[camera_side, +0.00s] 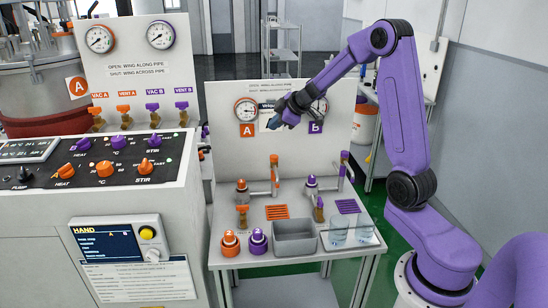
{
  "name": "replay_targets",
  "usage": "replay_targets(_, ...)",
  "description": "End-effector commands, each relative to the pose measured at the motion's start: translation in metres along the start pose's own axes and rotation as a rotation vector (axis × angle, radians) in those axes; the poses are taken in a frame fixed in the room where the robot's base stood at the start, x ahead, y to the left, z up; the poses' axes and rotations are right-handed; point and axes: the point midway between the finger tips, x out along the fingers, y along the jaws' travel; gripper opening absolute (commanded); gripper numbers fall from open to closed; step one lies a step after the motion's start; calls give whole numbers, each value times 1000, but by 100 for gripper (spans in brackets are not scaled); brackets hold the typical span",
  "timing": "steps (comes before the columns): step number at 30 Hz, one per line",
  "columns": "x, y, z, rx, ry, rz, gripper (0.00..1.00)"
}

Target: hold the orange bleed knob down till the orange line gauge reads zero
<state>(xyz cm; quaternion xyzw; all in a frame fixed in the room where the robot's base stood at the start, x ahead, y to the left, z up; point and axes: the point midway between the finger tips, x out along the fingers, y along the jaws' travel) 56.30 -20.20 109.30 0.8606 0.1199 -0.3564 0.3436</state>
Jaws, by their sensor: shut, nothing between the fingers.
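The orange line gauge (246,110) is a round dial above the orange A label on the back panel of the small bench. Its needle is too small to read. An orange-topped silver fitting (241,186) stands on the bench below it, and an orange-capped piece (230,243) sits at the front left. I cannot tell which of these is the bleed knob. My gripper (273,123) is shut and empty, in front of the back panel between the two gauges. It is above the bench top and apart from both orange pieces.
A control console (120,210) stands to the left.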

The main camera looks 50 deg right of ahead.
Motion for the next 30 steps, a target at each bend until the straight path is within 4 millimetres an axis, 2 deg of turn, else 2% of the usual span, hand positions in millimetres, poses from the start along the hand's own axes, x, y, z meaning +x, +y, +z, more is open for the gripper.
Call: replay_targets(30, 49, -36, 37, 4, -5, -3, 0)
